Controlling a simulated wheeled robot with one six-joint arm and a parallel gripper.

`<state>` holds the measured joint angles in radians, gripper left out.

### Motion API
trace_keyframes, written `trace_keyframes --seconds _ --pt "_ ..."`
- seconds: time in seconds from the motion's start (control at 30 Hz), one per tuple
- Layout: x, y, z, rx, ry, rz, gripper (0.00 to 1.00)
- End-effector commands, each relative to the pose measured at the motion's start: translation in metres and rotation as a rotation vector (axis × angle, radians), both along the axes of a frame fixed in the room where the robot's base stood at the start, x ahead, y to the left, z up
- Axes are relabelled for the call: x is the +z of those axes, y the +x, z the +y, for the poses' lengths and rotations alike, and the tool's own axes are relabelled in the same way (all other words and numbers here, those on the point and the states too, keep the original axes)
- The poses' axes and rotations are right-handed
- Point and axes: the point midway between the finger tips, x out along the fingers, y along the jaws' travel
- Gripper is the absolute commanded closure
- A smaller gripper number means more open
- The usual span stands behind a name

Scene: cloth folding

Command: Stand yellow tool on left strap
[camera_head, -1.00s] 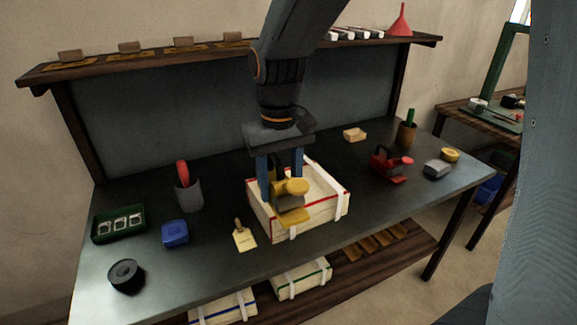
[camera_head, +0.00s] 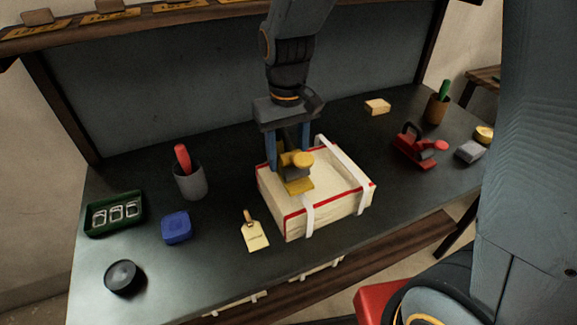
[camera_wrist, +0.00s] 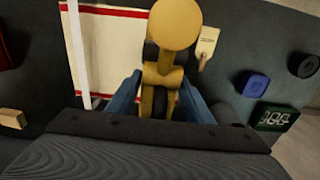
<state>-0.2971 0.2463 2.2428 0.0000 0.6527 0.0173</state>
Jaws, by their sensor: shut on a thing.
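A yellow tool (camera_head: 297,182) with a round knob is held upright in my gripper (camera_head: 289,160), between its blue fingers. It also shows in the wrist view (camera_wrist: 175,25), where it hides part of what lies below. The tool is over the left part of a pale box (camera_head: 330,209) with red edging. The left strap (camera_head: 307,216), white, comes down the box's front just below the tool; its top part is hidden behind the tool. The right strap (camera_head: 346,160) crosses the box's top, clear of the tool. I cannot tell whether the tool touches the strap.
A tag (camera_head: 254,233) lies left of the box. A blue block (camera_head: 176,228), a grey cup (camera_head: 191,183) with a red-handled thing, a green tray (camera_head: 113,228) and a black roll (camera_head: 124,279) are farther left. A red tool (camera_head: 415,152) stands to the right.

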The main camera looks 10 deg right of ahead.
Motion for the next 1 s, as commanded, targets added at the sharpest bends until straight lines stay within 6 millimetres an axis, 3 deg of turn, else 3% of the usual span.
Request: trace_keyframes --seconds 0.43,0.9,0.93,1.0 --pt "-0.041 0.000 0.000 0.000 0.000 0.000 1.00" --pt "-0.047 0.001 0.000 0.000 0.001 -0.002 1.00" --pt "-0.048 0.000 0.000 0.000 0.000 0.000 0.52" --pt "-0.047 0.000 0.000 0.000 0.000 0.000 0.40"
